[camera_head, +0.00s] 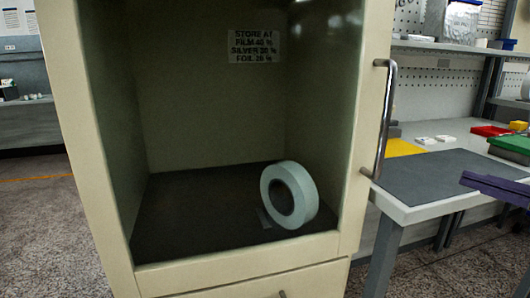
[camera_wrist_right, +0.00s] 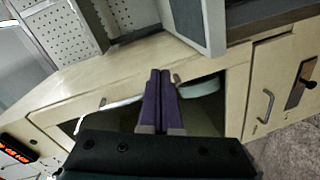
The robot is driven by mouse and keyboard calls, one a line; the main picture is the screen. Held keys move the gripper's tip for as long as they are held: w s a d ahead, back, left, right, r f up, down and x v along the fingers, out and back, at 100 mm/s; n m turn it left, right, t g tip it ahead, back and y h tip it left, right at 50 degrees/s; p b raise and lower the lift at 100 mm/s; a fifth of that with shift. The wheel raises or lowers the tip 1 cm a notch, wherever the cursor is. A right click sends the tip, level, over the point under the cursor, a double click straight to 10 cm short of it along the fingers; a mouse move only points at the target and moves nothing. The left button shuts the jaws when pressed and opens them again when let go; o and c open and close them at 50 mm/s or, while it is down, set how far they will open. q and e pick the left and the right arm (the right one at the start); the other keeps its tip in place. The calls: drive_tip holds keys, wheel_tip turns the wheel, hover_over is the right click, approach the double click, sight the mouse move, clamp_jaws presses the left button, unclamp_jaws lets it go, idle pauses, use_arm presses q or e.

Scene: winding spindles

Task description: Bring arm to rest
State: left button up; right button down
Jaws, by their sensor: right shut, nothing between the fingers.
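My right gripper (camera_head: 480,184) reaches in from the right edge of the head view, its purple fingers over the grey-topped table. In the right wrist view the fingers (camera_wrist_right: 160,85) are pressed together with nothing between them. The gripper is outside the open cabinet and apart from it. A pale roll (camera_head: 304,190) with a dark hole stands on edge on the cabinet's dark floor, toward the right wall. A pale, rounded part of what looks like the roll (camera_wrist_right: 202,88) shows beside the fingers in the right wrist view. My left gripper is in neither view.
The cream cabinet (camera_head: 78,110) has an upright metal handle (camera_head: 385,118) on its right side and a drawer below. The grey-topped table (camera_head: 430,182) stands close by on the right, with yellow, red and green items (camera_head: 512,144) at its back. Speckled floor is open at left.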

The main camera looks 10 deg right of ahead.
drive_tip(key=s+a+r+m+g+h+p, duration=0.1)
drive_tip(key=s+a+r+m+g+p, duration=0.25)
drive_tip(key=s+a+p, duration=0.35)
drive_tip(key=s+a+r+m+g+h+p, duration=0.1)
drive_tip(key=s+a+r+m+g+p, duration=0.1)
drive_tip(key=s+a+m+g+p, duration=0.5)
drive_tip(key=s+a+r+m+g+h+p, duration=0.1)
drive_tip(key=s+a+r+m+g+p, duration=0.2)
drive_tip(key=s, duration=0.8)
use_arm(q)
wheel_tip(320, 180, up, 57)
drive_tip(key=p, duration=3.8)
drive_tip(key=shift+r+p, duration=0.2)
drive_tip(key=shift+p, duration=0.2)
use_arm(e)
drive_tip(key=w+v, duration=0.2)
drive_tip(key=v, duration=1)
drive_tip(key=w+r+v, duration=0.1)
drive_tip(key=w+v, duration=0.2)
drive_tip(key=v, duration=0.9)
drive_tip(key=w+a+v, duration=0.1)
drive_tip(key=w+v, duration=0.1)
drive_tip(key=v, duration=1.1)
drive_tip(key=shift+w+r+t, duration=0.25)
drive_tip(key=shift+r+t, duration=0.15)
drive_tip(key=shift+t, duration=0.05)
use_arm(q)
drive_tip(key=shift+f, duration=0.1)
use_arm(e)
drive_tip(key=shift+f, duration=0.1)
